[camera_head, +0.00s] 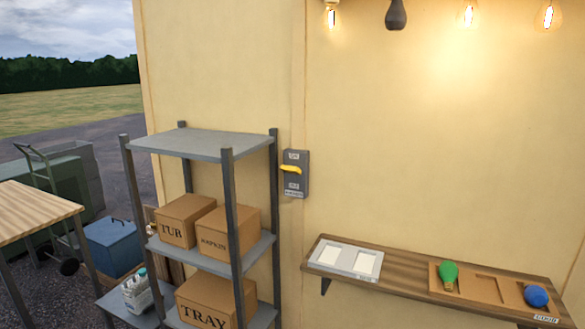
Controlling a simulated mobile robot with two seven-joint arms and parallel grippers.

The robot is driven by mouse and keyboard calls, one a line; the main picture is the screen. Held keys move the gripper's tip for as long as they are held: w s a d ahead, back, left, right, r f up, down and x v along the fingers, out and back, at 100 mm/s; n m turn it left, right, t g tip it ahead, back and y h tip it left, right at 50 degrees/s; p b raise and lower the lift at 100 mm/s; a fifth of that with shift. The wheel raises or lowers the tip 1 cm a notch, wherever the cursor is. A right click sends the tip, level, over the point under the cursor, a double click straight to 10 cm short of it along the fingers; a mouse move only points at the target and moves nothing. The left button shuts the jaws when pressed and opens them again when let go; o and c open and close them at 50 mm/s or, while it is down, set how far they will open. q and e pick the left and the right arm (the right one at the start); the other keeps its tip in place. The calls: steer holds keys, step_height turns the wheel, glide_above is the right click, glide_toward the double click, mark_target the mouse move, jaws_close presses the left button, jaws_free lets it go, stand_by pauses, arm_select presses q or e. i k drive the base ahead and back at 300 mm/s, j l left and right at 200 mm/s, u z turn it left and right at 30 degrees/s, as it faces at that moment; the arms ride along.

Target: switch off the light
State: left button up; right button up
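A grey switch box (295,184) is mounted on the cream wall, just right of the grey shelf unit. Its yellow lever (291,169) sticks out near the middle of the box, roughly level; the small labels above and below it are too small to read. Along the top edge hang lit bulbs, one at left (331,14), one at centre right (468,12) and one at far right (548,14). A dark, unlit bulb or holder (396,15) hangs among them. Neither of my grippers shows in this view.
The shelf unit (203,143) holds boxes marked TUB (180,220), NAPKIN (229,232) and TRAY (207,302), close left of the switch. A wooden wall shelf (405,268) at lower right carries a white tray (346,259), a green bulb (448,273) and a blue bulb (536,295).

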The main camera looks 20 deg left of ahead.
mark_target(287, 169)
steer(key=z, duration=0.25)
steer(key=j+z, duration=0.35)
steer(key=k+j+z, duration=0.1)
steer(key=z, duration=0.3)
steer(key=k+j+z, duration=0.15)
steer(key=j+z, duration=0.2)
steer(key=k+j+z, duration=0.15)
steer(key=k+j, duration=0.15)
steer(key=j, duration=0.15)
steer(key=k+j+z, duration=0.2)
steer(key=k+j, duration=0.65)
steer(key=j, duration=0.2)
